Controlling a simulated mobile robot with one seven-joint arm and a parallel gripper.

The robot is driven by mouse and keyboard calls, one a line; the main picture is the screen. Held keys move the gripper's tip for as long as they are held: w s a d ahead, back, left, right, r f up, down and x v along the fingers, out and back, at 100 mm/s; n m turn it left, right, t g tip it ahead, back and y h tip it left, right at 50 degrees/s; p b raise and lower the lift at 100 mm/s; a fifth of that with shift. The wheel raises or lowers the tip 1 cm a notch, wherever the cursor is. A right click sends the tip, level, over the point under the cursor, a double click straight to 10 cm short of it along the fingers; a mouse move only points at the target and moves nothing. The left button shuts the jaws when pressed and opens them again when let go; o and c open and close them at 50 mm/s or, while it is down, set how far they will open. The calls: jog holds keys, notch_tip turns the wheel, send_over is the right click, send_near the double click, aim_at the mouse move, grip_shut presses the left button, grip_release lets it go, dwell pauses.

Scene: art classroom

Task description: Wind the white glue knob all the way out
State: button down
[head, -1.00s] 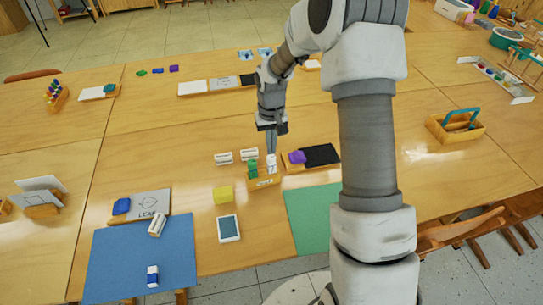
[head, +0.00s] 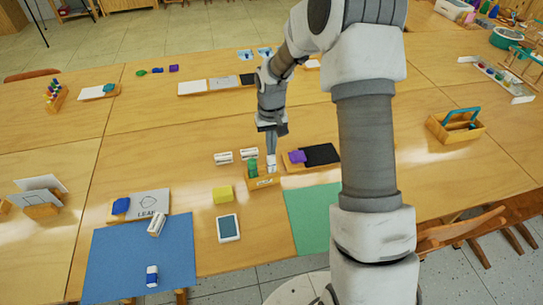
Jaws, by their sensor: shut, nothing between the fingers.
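The white glue knob (head: 271,166) stands at the right end of a small wooden holder (head: 264,183) near the middle of the table. A green item (head: 253,168) stands beside it in the same holder. My gripper (head: 271,154) points straight down at the top of the white knob. Its fingers are shut with nothing between them. The fingertips hide part of the knob's top, and I cannot tell whether they touch it.
A black board with a purple block (head: 297,156) is close on the right. A yellow block (head: 223,194) and a white tablet-like device (head: 228,228) lie in front.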

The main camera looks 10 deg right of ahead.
jog(key=shift+f+b, duration=0.4)
jog(key=shift+f, duration=0.2)
jog(key=shift+r, duration=0.25)
jog(key=shift+r+p, duration=0.3)
jog(key=shift+p, duration=0.05)
grip_release()
dwell(0.6)
dwell(0.5)
